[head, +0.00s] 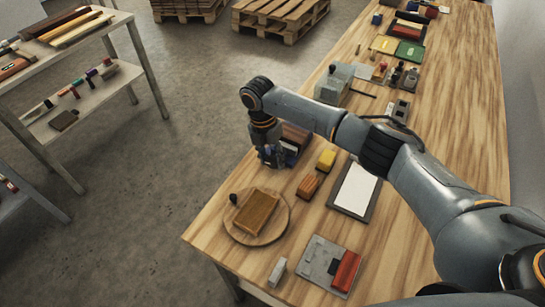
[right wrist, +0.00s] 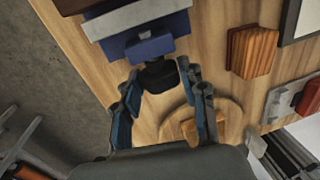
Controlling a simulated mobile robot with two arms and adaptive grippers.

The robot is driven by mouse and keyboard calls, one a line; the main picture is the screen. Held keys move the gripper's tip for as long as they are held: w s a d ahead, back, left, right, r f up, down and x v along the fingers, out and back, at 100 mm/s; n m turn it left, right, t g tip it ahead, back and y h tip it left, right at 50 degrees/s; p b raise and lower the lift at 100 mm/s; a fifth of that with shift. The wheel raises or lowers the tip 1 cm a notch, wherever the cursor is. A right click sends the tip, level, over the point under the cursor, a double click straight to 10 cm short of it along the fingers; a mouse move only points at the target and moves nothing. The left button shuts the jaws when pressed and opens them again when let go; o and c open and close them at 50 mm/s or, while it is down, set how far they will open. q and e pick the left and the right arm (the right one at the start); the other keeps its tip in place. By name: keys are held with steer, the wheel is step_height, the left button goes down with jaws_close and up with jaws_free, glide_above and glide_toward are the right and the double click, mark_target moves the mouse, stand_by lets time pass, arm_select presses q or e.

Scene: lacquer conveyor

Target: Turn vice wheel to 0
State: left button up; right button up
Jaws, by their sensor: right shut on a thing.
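The vice (head: 296,138) sits at the left edge of the wooden bench, with a brown body partly hidden behind my right gripper (head: 272,158). In the right wrist view its blue jaw block (right wrist: 150,46) faces me, with a pale plate behind it. The black vice wheel (right wrist: 160,77) projects from the blue block towards my right gripper (right wrist: 161,80). I cannot read any number or mark on the wheel. My left gripper is not in view.
A round wooden board (head: 239,236) with a brown block (head: 257,211) lies just in front. Right of the vice are a yellow block (head: 326,160), an orange-brown block (head: 308,187) and a white sheet on a dark board (head: 355,190). A grey plate (head: 318,262) carries a red block.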

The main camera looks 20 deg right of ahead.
steer(key=shift+g+h+b, duration=0.3)
steer(key=shift+g+h, duration=0.2)
steer(key=shift+w, duration=0.1)
steer(key=o, duration=1.2)
steer(key=shift+c, duration=0.2)
steer(key=v, duration=1.2)
